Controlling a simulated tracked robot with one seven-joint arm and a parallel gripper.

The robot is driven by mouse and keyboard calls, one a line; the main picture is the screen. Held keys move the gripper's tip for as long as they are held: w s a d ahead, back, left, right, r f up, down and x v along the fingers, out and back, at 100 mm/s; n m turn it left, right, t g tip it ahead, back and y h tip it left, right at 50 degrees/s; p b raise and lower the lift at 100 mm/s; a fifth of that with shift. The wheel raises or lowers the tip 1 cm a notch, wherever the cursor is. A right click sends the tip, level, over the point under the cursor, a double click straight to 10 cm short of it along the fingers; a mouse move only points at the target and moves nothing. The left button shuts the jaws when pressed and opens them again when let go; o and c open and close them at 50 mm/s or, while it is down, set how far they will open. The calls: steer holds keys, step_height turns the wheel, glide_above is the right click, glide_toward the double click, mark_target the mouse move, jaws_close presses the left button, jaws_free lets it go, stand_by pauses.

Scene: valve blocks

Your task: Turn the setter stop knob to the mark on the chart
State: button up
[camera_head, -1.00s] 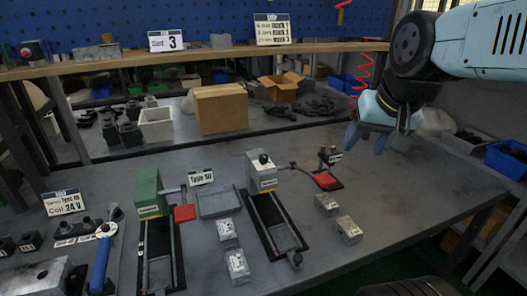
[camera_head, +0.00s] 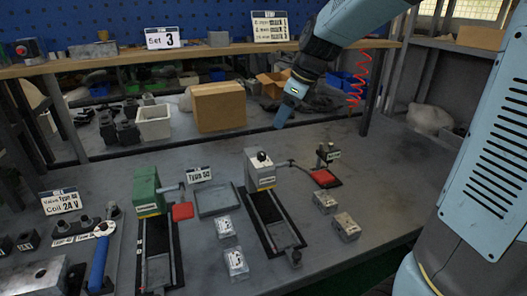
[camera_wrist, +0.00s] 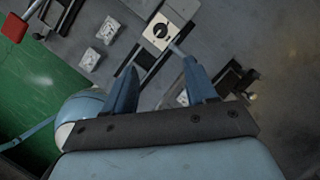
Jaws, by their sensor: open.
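The chart (camera_head: 270,27) is a white sign with several lines of text on the back shelf; its text is too small to read for certain. A grey block (camera_head: 260,174) on a black rail base carries a small black knob (camera_head: 262,156) on top. The wrist view shows a round black knob (camera_wrist: 161,30) with a pale mark on a light square face, seen from above; it looks like the same one. My gripper (camera_head: 280,122) hangs above the table behind the grey block. In the wrist view, my gripper (camera_wrist: 159,65) is open and empty, its fingers apart from the knob.
A green block (camera_head: 148,192) on a similar rail stands to the left, with a red pad (camera_head: 183,211) beside it. Another red pad (camera_head: 325,177) and small grey blocks (camera_head: 345,226) lie right of the grey block. The table's right side is mostly clear.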

mark_target(262, 154)
steer(key=shift+m, duration=0.4)
steer(key=x, duration=1.4)
steer(key=shift+w+a, duration=0.3)
steer(key=shift+a, duration=0.05)
steer(key=c, duration=1.1)
